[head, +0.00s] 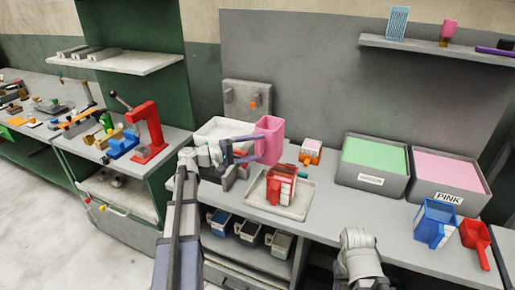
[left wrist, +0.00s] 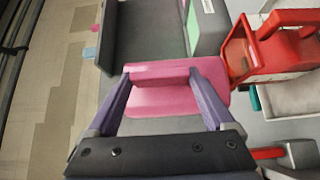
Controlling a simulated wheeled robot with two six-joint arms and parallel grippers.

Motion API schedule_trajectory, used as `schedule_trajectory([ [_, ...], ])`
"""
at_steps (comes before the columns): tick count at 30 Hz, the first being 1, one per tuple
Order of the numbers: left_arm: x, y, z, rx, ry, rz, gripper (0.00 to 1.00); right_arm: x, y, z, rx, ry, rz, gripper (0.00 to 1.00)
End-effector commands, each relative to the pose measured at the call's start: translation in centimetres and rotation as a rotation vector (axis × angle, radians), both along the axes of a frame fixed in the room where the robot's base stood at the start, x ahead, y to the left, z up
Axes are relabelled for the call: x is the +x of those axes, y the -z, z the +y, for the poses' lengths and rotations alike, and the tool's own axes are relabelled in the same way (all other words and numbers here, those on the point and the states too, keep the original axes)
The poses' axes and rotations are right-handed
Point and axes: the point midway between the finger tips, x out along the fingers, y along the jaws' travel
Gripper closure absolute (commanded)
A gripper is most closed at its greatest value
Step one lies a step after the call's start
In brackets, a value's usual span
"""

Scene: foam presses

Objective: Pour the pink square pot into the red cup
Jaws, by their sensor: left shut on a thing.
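The pink square pot (head: 271,135) is held in the air above the bench, left of its middle. My left gripper (head: 246,150) is shut on it; in the left wrist view the pink pot (left wrist: 165,88) sits between the two purple fingers. The pot looks roughly upright, and its contents cannot be seen. The red cup (head: 281,188), with a white patch, stands on a pale tray (head: 305,203) below and slightly right of the pot. A red object, likely the cup (left wrist: 240,55), shows at the upper right of the left wrist view. My right gripper is not visible.
Green (head: 375,153) and pink (head: 448,168) foam bins stand at the back right. A blue scoop (head: 434,222) and a red scoop (head: 476,238) lie in front of them. A small orange and white box (head: 310,151) is behind the tray. A red press (head: 148,130) stands at left.

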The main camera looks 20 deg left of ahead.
Motion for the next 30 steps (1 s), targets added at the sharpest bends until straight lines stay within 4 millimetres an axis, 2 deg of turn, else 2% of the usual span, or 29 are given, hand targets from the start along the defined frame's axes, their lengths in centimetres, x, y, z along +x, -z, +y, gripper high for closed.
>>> schedule_trajectory([
  [30,0.0,0.1,0.6,0.136,0.0,-0.007,0.76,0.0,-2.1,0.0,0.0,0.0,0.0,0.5],
])
